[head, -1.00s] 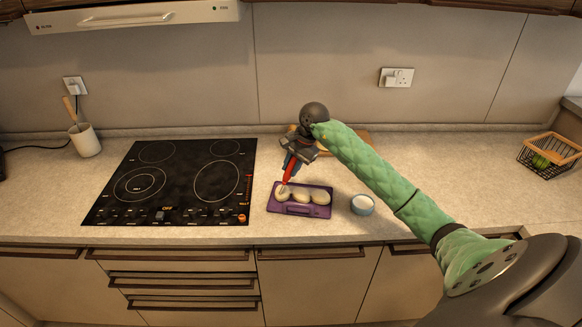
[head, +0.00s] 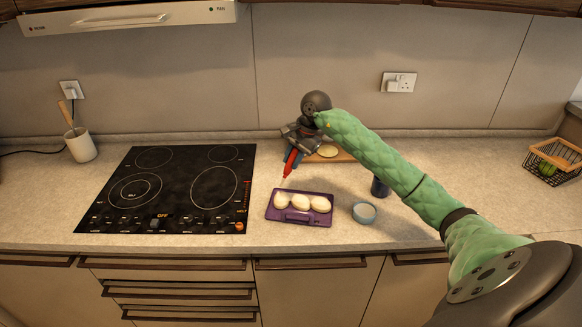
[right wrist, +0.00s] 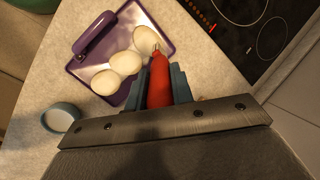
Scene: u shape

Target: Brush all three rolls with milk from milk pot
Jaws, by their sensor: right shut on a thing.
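Three pale rolls, the left (head: 281,201), the middle (head: 300,202) and the right (head: 320,204), sit in a row on a purple tray (head: 297,219). My right gripper (head: 294,150) is shut on a red brush (head: 290,164), its tip pointing down just behind the left roll. In the right wrist view the red brush (right wrist: 159,82) is between the blue fingers, its tip over or beside the end roll (right wrist: 147,41); contact is unclear. The milk pot (head: 364,212), a small blue bowl with white inside, stands right of the tray. My left gripper is not in view.
A black hob (head: 174,190) lies left of the tray. A wooden board (head: 335,156) with a pale round thing is behind, and a dark blue cylinder (head: 379,187) stands behind the pot. A wire basket (head: 553,161) is far right.

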